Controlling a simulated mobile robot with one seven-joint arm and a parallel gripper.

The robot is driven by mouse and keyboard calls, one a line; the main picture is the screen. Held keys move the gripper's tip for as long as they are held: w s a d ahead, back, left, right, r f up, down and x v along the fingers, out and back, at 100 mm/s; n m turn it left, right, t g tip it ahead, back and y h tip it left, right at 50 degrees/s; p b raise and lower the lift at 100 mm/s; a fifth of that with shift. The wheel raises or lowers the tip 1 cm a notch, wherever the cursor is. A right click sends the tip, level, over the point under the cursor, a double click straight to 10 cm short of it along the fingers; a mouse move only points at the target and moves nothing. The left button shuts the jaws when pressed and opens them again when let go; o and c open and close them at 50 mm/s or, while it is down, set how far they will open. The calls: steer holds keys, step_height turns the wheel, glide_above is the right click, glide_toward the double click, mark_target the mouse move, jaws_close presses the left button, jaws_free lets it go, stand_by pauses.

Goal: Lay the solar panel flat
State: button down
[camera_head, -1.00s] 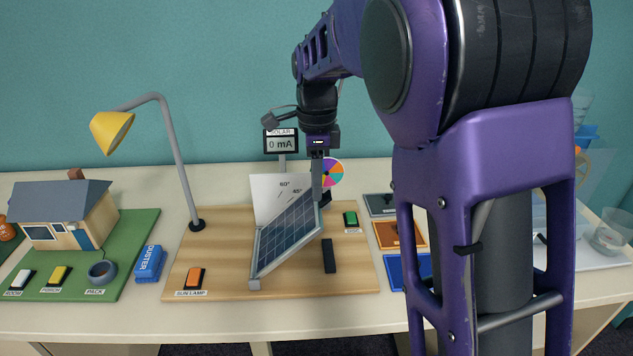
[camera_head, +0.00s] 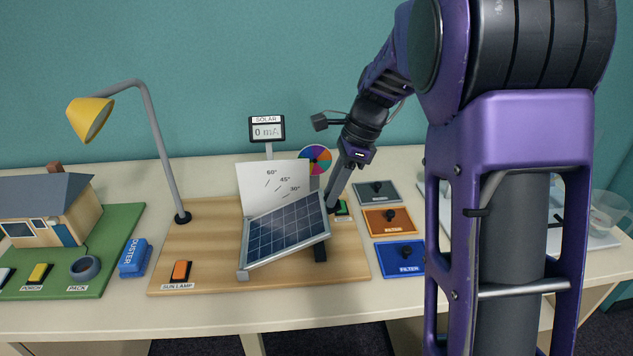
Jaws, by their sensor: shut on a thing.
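The solar panel (camera_head: 286,231) is a dark blue gridded plate in a light frame, standing tilted on the wooden board (camera_head: 200,240). Its right side is raised and its lower left corner is near the board. My gripper (camera_head: 329,205) is at the panel's upper right edge, shut on it; the fingertips are partly hidden. A white angle card (camera_head: 272,180) marked 60°, 45° and 30° stands behind the panel. The display (camera_head: 267,130) above it, labelled SOLAR, reads 0 mA.
A yellow lamp (camera_head: 91,118) and the orange sun lamp switch (camera_head: 181,271) are to the left. A green button (camera_head: 342,207) is beside my gripper. A colour wheel (camera_head: 315,160) stands behind. Filter plates, including a blue one (camera_head: 399,259), lie right of the board.

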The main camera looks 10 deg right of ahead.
steer(key=d+f+y+b, duration=0.1)
steer(key=f, duration=0.1)
steer(key=d+f+y+b, duration=0.1)
steer(key=f, duration=0.2)
steer(key=d+f+y, duration=0.2)
steer(key=f, duration=0.1)
steer(key=shift+f+b, duration=0.2)
steer(key=shift+b, duration=0.2)
steer(key=shift+d+f+y+b, duration=0.15)
steer(key=shift+f+y+b, duration=0.15)
steer(key=shift+f+y, duration=0.45)
steer(key=shift+f, duration=0.25)
steer(key=c, duration=0.7)
jaws_free()
steer(key=shift+r, duration=0.15)
steer(key=shift+d+r, duration=0.25)
steer(key=p+v, duration=0.3)
steer(key=v, duration=1.3)
steer(key=shift+d+r, duration=0.1)
steer(key=shift+r, duration=0.15)
